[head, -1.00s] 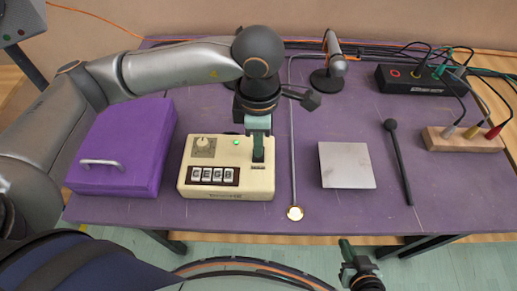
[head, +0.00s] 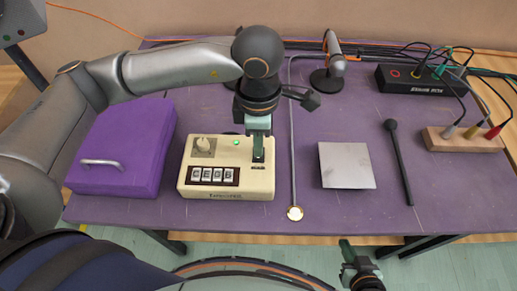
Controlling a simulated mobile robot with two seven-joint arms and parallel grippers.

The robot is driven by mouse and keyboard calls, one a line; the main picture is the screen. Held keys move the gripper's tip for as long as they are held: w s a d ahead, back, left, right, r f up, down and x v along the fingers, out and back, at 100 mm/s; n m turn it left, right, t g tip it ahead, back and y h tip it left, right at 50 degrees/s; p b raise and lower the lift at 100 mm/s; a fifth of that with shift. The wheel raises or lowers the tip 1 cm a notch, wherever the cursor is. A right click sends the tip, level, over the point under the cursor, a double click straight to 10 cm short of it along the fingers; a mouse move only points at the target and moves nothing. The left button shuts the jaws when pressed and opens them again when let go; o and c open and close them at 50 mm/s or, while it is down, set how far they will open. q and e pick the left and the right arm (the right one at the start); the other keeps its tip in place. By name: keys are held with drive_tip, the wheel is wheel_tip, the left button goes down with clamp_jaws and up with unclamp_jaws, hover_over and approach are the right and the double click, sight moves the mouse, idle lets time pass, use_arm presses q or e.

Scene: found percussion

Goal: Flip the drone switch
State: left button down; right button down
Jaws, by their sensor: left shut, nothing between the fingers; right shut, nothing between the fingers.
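The cream drone box (head: 226,188) stands on the purple table, left of the middle. It has a round knob (head: 203,144), a lit green lamp (head: 236,142) and a row of letter tiles (head: 213,176). My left gripper (head: 258,158) is shut and points down over the box's right part, where the switch seems to sit. The gripper hides most of that part, and I cannot tell the switch's position or whether the fingers touch it. My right gripper (head: 347,250) is shut and empty, low in front of the table's edge.
A purple lidded box (head: 125,140) stands left of the drone box. A thin rod (head: 293,120), a metal plate (head: 346,165) and a black mallet (head: 399,160) lie to the right. A black cable box (head: 420,80) and a wooden jack block (head: 462,140) stand at the back right.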

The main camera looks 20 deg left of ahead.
use_arm(q)
drive_tip(key=shift+f, duration=0.1)
idle(0.4)
drive_tip(key=shift+f+b, duration=0.9)
drive_tip(key=shift+b, duration=0.15)
drive_tip(key=shift+r, duration=0.1)
drive_tip(key=shift+r+p, duration=1.85)
drive_tip(key=shift+r, duration=1.6)
